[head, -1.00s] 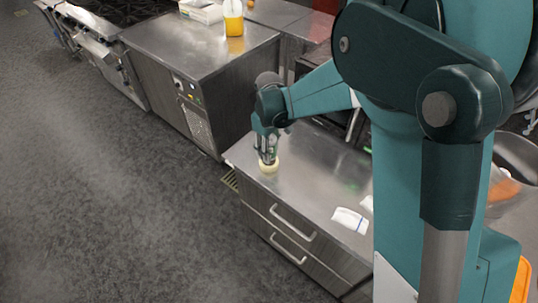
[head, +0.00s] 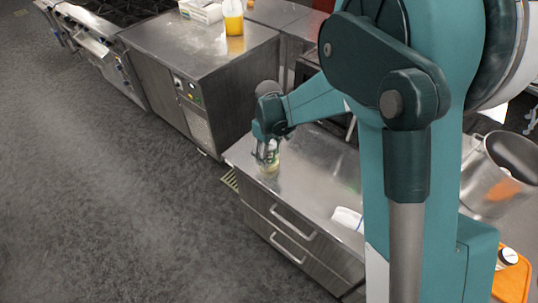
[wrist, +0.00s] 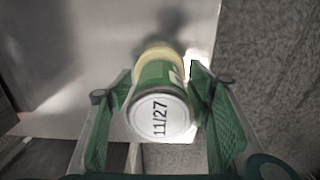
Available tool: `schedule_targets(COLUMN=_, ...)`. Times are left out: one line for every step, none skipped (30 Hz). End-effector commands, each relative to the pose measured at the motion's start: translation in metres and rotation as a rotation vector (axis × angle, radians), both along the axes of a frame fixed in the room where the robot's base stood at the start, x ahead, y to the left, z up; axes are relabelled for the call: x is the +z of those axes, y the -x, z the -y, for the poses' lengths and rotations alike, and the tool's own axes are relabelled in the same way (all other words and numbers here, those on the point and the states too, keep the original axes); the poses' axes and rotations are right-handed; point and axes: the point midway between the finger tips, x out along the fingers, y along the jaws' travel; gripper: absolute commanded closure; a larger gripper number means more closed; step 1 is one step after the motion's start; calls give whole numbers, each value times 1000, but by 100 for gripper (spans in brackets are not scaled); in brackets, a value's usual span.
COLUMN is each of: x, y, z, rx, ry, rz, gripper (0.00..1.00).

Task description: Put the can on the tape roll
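The can (wrist: 158,117) has a white lid marked "11/27" and a green label. It stands upright on or directly over the pale yellow tape roll (wrist: 160,52); the contact between them is hard to see. In the head view the can (head: 272,157) is small and partly hidden by my gripper. My gripper (wrist: 160,78) is open, with one green finger on each side of the can. Narrow gaps show between the fingers and the can. In the head view my gripper (head: 266,155) is at the can's upper part, over the steel counter (head: 310,180).
A white packet (head: 348,218) lies on the counter towards the right. A steel counter behind holds a yellow bottle (head: 233,18) and a white container (head: 200,11). A metal pot (head: 480,185) stands at right. The counter's left edge is close to the can.

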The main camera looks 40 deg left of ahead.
Motion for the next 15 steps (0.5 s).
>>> schedule_targets(x=0, y=0, z=0, rx=0, ry=0, rz=0, gripper=50)
schedule_targets(x=0, y=0, z=0, rx=0, ry=0, rz=0, gripper=50)
schedule_targets(x=0, y=0, z=0, rx=0, ry=0, rz=0, gripper=50)
schedule_targets(x=0, y=0, z=0, rx=0, ry=0, rz=0, gripper=50)
schedule_targets(x=0, y=0, z=0, rx=0, ry=0, rz=0, gripper=50)
schedule_targets(x=0, y=0, z=0, rx=0, ry=0, rz=0, gripper=50)
schedule_targets(x=0, y=0, z=0, rx=0, ry=0, rz=0, gripper=50)
schedule_targets(x=0, y=0, z=0, rx=0, ry=0, rz=0, gripper=50)
schedule_targets(x=1, y=0, z=0, rx=0, ry=0, rz=0, gripper=50)
schedule_targets(x=1, y=0, z=0, rx=0, ry=0, rz=0, gripper=50)
schedule_targets(x=2, y=0, z=0, rx=0, ry=0, rz=0, gripper=50)
schedule_targets(x=3, y=0, z=0, rx=0, ry=0, rz=0, gripper=50)
schedule_targets(x=4, y=0, z=0, rx=0, ry=0, rz=0, gripper=50)
schedule_targets(x=5, y=0, z=0, rx=0, ry=0, rz=0, gripper=50)
schedule_targets(x=8, y=0, z=0, rx=0, ry=0, rz=0, gripper=50)
